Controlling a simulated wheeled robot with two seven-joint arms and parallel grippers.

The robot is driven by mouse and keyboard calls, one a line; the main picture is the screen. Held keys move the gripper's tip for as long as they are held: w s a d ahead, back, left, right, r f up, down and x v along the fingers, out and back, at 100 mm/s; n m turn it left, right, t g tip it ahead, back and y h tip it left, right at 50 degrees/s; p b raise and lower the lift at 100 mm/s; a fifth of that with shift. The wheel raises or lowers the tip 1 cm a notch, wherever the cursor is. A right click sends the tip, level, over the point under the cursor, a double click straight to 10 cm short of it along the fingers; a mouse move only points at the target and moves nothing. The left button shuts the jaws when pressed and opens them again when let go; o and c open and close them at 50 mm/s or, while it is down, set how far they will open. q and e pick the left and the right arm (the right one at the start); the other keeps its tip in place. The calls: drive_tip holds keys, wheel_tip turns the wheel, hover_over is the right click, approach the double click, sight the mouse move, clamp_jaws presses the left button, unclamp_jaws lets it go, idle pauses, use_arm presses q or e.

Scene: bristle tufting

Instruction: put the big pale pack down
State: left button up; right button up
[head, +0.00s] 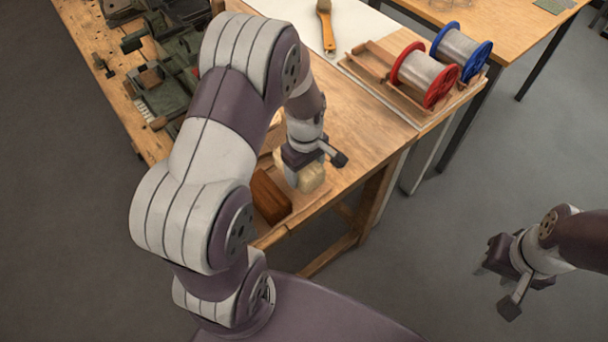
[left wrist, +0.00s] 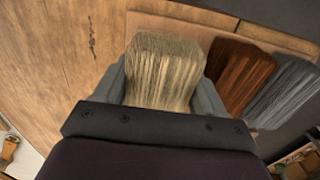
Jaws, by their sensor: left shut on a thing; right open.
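The big pale pack (left wrist: 165,75) is a bundle of straw-coloured bristles. My left gripper (left wrist: 165,92) is shut on it, one finger on each side, in the left wrist view. In the head view the pale pack (head: 312,178) shows under my left gripper (head: 305,165), near the table's front edge. I cannot tell whether its underside touches the wood. My right gripper (head: 497,288) is open and empty over the floor at the right, away from the table.
A reddish-brown pack (left wrist: 240,75) and a grey pack (left wrist: 285,95) lie close to the right of the pale one. The wooden table (left wrist: 55,60) is clear to its left. A red spool (head: 425,75), blue spool (head: 462,52) and brush (head: 326,25) are farther back.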

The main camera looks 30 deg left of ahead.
use_arm(q)
wheel_tip(320, 180, down, 3)
drive_tip(key=shift+d+r, duration=0.1)
drive_tip(key=shift+w, duration=0.1)
drive_tip(key=shift+f, duration=0.25)
drive_tip(key=o, duration=1.2)
drive_tip(key=shift+c, duration=0.2)
wheel_tip(320, 180, up, 12)
drive_tip(key=shift+r, duration=0.1)
drive_tip(key=s+m, duration=0.1)
drive_tip(key=s+d+m, duration=0.1)
drive_tip(key=m, duration=0.1)
drive_tip(key=s+d+r+m, duration=0.1)
drive_tip(key=m, duration=0.1)
drive_tip(key=shift+d, duration=0.15)
drive_tip(key=s+d+m+t, duration=0.1)
drive_tip(key=s+d+m, duration=0.2)
drive_tip(key=s+m, duration=0.3)
drive_tip(key=m, duration=0.3)
